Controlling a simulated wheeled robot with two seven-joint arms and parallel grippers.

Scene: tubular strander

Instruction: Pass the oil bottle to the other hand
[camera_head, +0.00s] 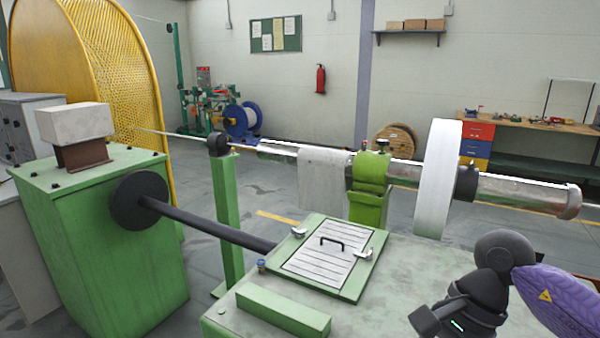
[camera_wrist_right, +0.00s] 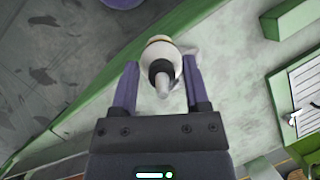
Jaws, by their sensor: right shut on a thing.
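The oil bottle (camera_wrist_right: 158,52) shows in the right wrist view as a pale round body with a dark collar and a light nozzle pointing toward the camera. My right gripper (camera_wrist_right: 159,72) has its two purple fingers on either side of the bottle and is shut on it. The pale green machine top lies behind the bottle; I cannot tell if the bottle touches it. In the head view my right wrist (camera_head: 460,318) is at the lower right, and its fingers and the bottle are not visible. My left gripper is in neither view.
The machine's green top (camera_head: 400,290) carries a plate with a handled lid (camera_head: 320,262) and a green block (camera_head: 270,311). A dark shaft (camera_head: 215,228) runs to a green housing (camera_head: 100,235). A white disc (camera_head: 437,180) sits on the tube behind. Floor shows at left in the wrist view.

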